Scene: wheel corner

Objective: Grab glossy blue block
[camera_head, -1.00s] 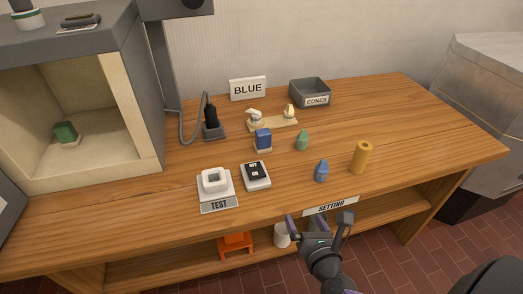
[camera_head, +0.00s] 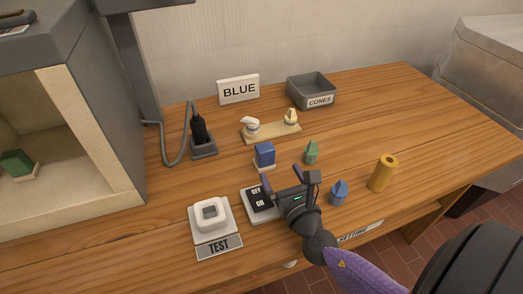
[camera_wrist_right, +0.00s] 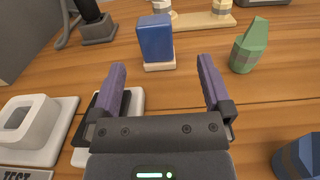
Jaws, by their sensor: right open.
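The glossy blue block (camera_head: 265,153) stands upright on a small pale base in the middle of the wooden table. It also shows in the right wrist view (camera_wrist_right: 155,38), straight ahead of the fingers. My right gripper (camera_head: 282,178) is open and empty, just in front of the block and over the edge of the ON/OFF switch plate (camera_head: 257,203). In the right wrist view its two purple fingers (camera_wrist_right: 162,80) point toward the block with a gap left before it. My left gripper is not in view.
A green cone-like piece (camera_head: 311,152) stands right of the block. A blue one (camera_head: 338,193) and a yellow cylinder (camera_head: 382,173) stand farther right. A board with pale pieces (camera_head: 271,132) lies behind. The TEST device (camera_head: 211,218) is at front left.

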